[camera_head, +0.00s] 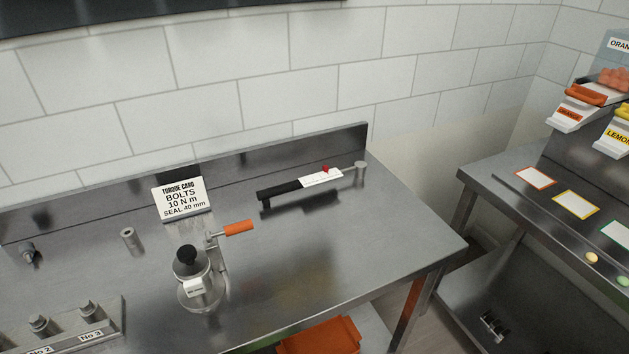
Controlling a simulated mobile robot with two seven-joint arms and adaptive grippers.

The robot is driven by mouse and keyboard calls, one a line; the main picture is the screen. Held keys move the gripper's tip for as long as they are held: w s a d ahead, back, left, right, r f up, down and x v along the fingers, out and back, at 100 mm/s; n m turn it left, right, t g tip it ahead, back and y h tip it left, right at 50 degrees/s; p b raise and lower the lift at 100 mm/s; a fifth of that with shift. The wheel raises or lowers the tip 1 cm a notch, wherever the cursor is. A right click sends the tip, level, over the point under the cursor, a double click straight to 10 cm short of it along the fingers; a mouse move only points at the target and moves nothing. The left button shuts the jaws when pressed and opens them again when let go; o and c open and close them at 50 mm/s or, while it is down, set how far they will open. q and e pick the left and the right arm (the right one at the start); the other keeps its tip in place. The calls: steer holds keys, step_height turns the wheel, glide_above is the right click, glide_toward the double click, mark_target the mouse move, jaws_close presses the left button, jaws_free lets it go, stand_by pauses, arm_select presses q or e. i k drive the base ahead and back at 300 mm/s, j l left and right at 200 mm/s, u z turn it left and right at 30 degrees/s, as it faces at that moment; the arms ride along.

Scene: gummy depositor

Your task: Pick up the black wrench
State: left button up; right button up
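The black wrench (281,189) lies along the back of the steel bench, near the bench's right end. It has a black handle at its left end, a white marked section with a small red part in the middle, and a thin metal shaft running to a round metal head (361,170) at its right end. Neither of my grippers is in the head view.
The steel bench (340,250) is clear in front of the wrench. A torque card (182,199), a metal cylinder (130,240) and a device with an orange-handled crank (238,228) stand to the left. A low back ledge runs behind. A second steel table (500,190) stands right, across a gap.

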mark_target(360, 166)
steer(key=i+l+z, duration=0.15)
steer(key=l, duration=0.25)
steer(key=i+l+z, duration=0.1)
steer(key=l, duration=0.3)
steer(key=i+l+z, duration=0.15)
steer(key=l, duration=0.2)
